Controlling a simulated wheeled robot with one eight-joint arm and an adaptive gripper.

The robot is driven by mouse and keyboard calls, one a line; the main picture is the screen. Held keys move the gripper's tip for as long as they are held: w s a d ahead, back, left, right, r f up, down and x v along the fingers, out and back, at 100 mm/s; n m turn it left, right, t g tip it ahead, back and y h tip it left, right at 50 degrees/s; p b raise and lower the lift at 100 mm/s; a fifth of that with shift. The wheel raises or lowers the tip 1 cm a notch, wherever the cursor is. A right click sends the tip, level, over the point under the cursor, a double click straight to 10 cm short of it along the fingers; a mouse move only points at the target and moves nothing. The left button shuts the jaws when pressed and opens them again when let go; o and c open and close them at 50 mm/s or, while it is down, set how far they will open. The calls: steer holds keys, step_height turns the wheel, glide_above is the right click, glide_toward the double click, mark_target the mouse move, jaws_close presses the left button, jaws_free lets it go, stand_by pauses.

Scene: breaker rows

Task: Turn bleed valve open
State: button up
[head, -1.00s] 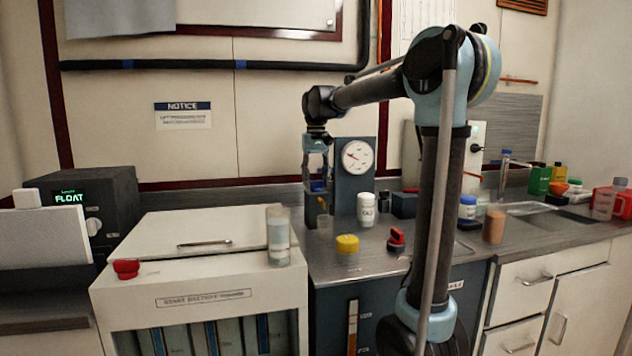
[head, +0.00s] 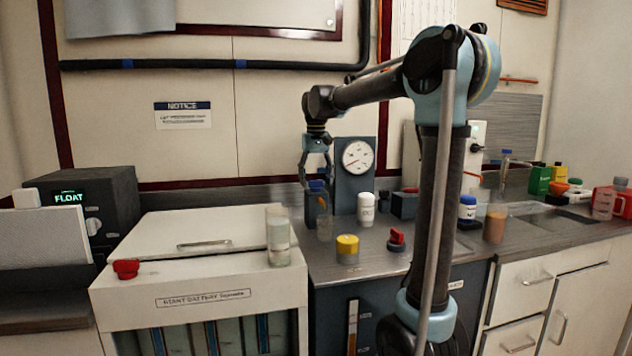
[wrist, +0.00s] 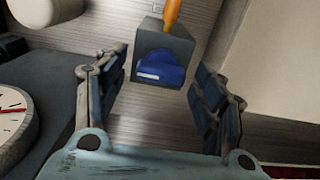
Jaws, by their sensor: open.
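The bleed valve appears to be the blue knob (wrist: 160,68) on a grey block (wrist: 178,42), with an orange spout or tube (wrist: 173,12) beyond it. In the head view the blue knob (head: 317,186) sits beside the gauge stand, just below my gripper (head: 317,178). In the wrist view my gripper (wrist: 160,95) is open, with one finger on each side of the knob's line. Gaps show between both fingers and the knob, and I cannot see contact. The dial gauge (head: 357,156) stands right of the gripper; its face (wrist: 12,120) is at the left of the wrist view.
A clear beaker (head: 324,228) stands below the valve. A white bottle (head: 366,209), a yellow-topped jar (head: 347,248) and a red-knobbed item (head: 396,239) stand on the counter nearby. A glass of liquid (head: 278,240) stands on the white cabinet to the left.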

step_height(320, 180, up, 12)
stand_by(0.6)
steer(key=shift+f, duration=0.1)
